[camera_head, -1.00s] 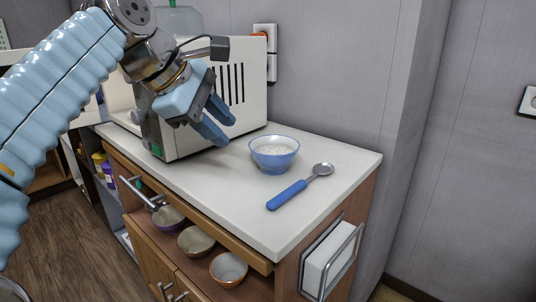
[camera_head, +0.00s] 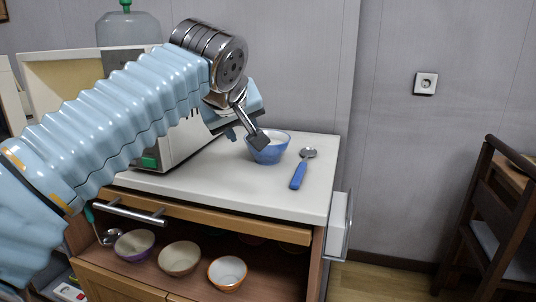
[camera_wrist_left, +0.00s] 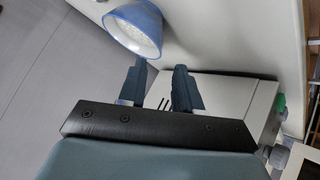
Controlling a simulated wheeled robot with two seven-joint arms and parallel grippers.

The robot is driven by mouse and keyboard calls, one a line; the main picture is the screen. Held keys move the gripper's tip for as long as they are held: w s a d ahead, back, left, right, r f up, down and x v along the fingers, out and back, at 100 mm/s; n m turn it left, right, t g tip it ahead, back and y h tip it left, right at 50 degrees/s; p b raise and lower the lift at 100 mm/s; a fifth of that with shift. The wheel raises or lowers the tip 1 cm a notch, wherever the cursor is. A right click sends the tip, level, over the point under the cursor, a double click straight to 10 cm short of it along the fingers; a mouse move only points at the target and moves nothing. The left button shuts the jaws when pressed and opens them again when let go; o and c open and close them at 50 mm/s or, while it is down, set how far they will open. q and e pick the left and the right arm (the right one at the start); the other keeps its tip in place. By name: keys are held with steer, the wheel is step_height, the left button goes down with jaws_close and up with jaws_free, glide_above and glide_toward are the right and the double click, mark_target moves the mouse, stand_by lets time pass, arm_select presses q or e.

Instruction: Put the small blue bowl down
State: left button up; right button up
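The small blue bowl (camera_head: 268,153) stands upright on the white counter top, with pale contents inside. It also shows in the left wrist view (camera_wrist_left: 151,27) at the top, just beyond the fingertips. My left gripper (camera_wrist_left: 160,68) is open, its two dark blue fingers apart with nothing between them. In the head view my left wrist and a dark camera part cover some of the bowl's left side, and the fingers are mostly hidden there. Whether a finger touches the bowl cannot be told. My right gripper is not in view.
A blue-handled spoon (camera_head: 302,168) lies right of the bowl on the counter (camera_head: 250,196). A white microwave-like box (camera_head: 176,150) stands to the left. Several bowls sit on the shelf below, including an orange one (camera_head: 228,272). A dark wooden chair (camera_head: 480,225) is at the right.

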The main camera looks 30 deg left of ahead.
mark_target(267, 148)
arm_select(q)
steer(key=x, duration=0.7)
steer(key=shift+w+a, duration=0.15)
steer(key=shift+w, duration=0.3)
jaws_close()
